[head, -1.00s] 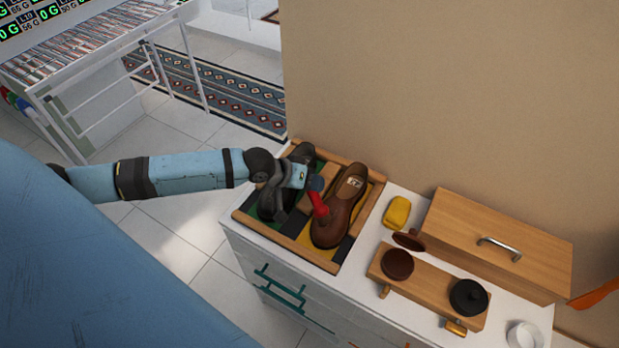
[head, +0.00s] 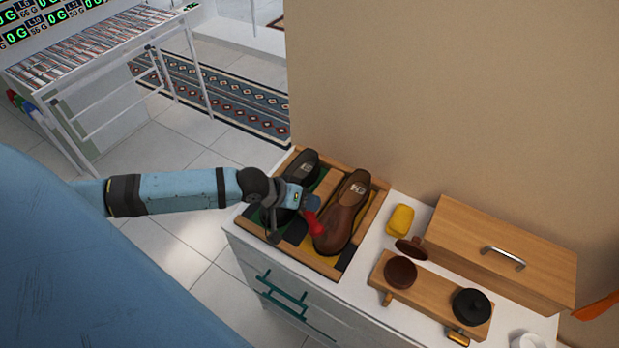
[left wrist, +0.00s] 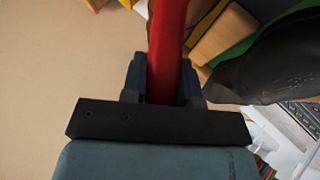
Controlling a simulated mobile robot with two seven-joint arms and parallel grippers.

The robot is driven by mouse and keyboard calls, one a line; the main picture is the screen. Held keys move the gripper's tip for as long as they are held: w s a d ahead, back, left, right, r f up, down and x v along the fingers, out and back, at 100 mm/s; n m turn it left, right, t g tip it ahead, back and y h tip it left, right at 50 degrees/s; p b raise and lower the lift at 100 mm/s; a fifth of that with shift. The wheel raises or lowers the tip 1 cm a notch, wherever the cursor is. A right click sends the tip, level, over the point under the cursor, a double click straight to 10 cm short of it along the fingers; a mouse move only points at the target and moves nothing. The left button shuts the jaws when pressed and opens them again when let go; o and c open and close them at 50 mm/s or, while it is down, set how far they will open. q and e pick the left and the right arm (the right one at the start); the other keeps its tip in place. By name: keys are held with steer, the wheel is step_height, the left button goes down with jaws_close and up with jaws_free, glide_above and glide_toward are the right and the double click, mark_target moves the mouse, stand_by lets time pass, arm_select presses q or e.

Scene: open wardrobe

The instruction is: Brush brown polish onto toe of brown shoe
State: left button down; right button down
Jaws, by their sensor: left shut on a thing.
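The brown shoe (head: 343,212) stands on the yellow side of a wooden-framed tray (head: 371,226), toe toward the front. A black shoe (head: 303,166) stands on the green side to its left, partly hidden by my arm. My left gripper (head: 309,201) is over the tray between the shoes, shut on a red-handled brush (head: 315,223). The brush's lower end is at the brown shoe's toe; I cannot tell whether it touches. In the left wrist view, the red handle (left wrist: 167,50) stands between the fingers. An open brown polish tin (head: 400,272) sits on a wooden stand. My right gripper is not in view.
The wooden stand (head: 432,303) also holds a black tin (head: 471,306). A brown lid (head: 411,248) leans behind it. A yellow cloth or sponge (head: 400,219), a wooden box with a handle (head: 500,250) and a white dish (head: 528,341) share the white cabinet top. A wall rises behind.

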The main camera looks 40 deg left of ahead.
arm_select(q)
steer(key=shift+w, duration=0.15)
steer(key=shift+f, duration=0.25)
steer(key=shift+s+f, duration=0.15)
steer(key=shift+s, duration=0.75)
steer(key=shift+w, duration=0.25)
stand_by(0.8)
